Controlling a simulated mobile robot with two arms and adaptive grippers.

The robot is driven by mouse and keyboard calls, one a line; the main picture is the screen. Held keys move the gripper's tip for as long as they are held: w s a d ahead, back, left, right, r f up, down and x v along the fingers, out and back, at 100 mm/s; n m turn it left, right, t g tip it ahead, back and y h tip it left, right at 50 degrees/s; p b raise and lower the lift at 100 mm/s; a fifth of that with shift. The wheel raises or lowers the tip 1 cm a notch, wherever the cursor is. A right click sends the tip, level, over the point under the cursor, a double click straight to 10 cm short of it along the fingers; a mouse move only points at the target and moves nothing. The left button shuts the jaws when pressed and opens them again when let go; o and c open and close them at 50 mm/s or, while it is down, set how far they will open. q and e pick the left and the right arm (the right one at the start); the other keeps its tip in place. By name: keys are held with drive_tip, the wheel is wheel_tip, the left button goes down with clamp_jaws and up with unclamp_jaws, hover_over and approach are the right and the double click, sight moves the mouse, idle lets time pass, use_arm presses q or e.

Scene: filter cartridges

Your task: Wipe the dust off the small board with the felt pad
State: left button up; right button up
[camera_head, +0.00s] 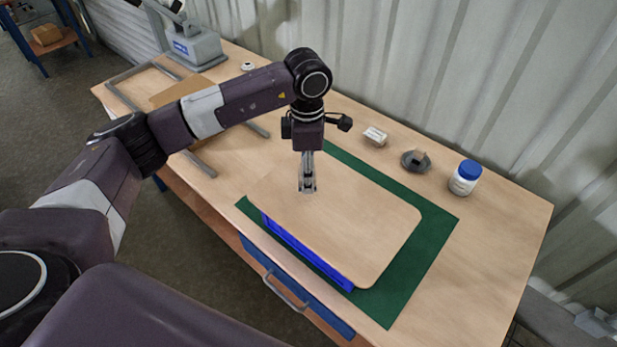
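A light wooden board (360,225) with rounded corners lies over a green mat (425,270), with a blue body (310,255) showing along its front edge. No dust can be made out on it. My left gripper (308,187) points straight down over the board's left part. Its fingertips look close to or on the board's surface, and whether they touch it cannot be told. The fingers look close together, but their gap is not clear, and no pad shows between them. I cannot identify the felt pad for certain. My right gripper is out of view.
Behind the board stand a small whitish block (375,137), a dark round dish (416,161) with a small piece in it, and a white jar with a blue lid (465,178). A grey machine (195,47) stands at the back left. The table's right end is clear.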

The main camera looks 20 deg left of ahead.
use_arm(q)
drive_tip(key=shift+w+a+r+p, duration=0.1)
drive_tip(key=shift+r+p, duration=0.15)
drive_tip(key=shift+r, duration=0.4)
drive_tip(key=shift+w+a+r+p, duration=0.1)
drive_tip(key=shift+r+p, duration=0.15)
drive_tip(key=shift+r, duration=0.35)
drive_tip(key=shift+s+d+r, duration=0.1)
drive_tip(key=shift+s+r, duration=0.05)
drive_tip(key=shift+r, duration=0.4)
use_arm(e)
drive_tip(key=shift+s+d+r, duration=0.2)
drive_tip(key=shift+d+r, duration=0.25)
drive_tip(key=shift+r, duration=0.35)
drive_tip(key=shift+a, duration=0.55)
